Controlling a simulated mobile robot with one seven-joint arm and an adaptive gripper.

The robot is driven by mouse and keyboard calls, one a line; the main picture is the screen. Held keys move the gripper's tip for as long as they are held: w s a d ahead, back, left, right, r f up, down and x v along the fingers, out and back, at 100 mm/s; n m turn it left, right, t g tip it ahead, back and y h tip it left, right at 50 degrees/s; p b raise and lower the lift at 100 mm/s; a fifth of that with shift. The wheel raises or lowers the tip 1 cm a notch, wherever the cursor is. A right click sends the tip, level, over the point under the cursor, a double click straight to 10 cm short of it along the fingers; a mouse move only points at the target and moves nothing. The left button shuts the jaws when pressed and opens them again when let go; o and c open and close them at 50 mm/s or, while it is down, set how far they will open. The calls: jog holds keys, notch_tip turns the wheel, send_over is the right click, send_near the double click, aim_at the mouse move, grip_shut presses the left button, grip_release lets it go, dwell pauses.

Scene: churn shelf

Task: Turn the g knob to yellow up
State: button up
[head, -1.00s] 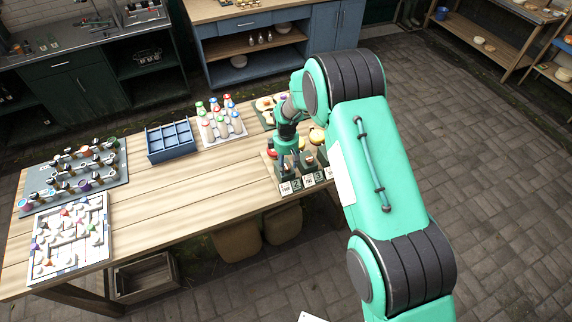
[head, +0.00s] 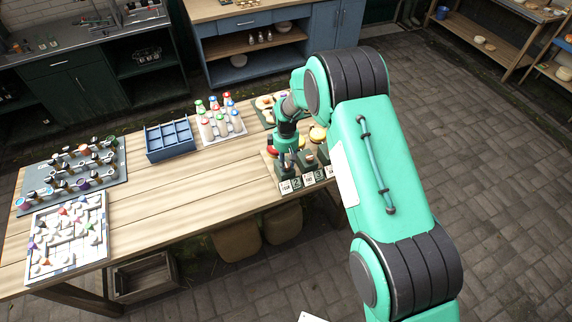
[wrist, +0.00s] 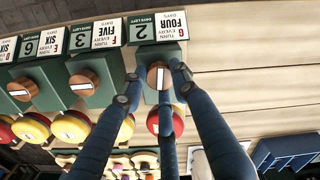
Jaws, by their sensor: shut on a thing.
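The g knob (wrist: 158,78) is a round brown wooden knob with a white line. It sits on a dark green block (wrist: 143,58) behind the "G FOUR" card (wrist: 157,27), which appears upside down in the wrist view. The line runs roughly up and down there. My gripper (wrist: 155,87) has its blue fingers around the knob, with dark tips at its sides. Behind the knob is a red and yellow round (wrist: 177,124), partly hidden by the fingers. In the head view my gripper (head: 287,160) is over the leftmost block; the knob itself is hidden there.
Similar blocks with an F knob (wrist: 83,81) and an E knob (wrist: 22,88) stand close beside it. A blue divided box (head: 170,141), a bottle tray (head: 221,124) and a maze board (head: 68,238) are on the table. The middle of the tabletop is clear.

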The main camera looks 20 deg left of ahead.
jog(key=m+b, duration=0.3)
jog(key=m, duration=0.1)
jog(key=shift+f, duration=0.1)
jog(key=m+b, duration=0.2)
jog(key=m, duration=0.2)
jog(key=shift+m, duration=0.3)
jog(key=m+b, duration=0.2)
jog(key=m, duration=0.1)
jog(key=shift+m, duration=0.3)
jog(key=m+b, duration=0.1)
jog(key=m, duration=0.3)
jog(key=o, duration=1.1)
jog(key=shift+o, duration=0.2)
jog(key=shift+r, duration=0.3)
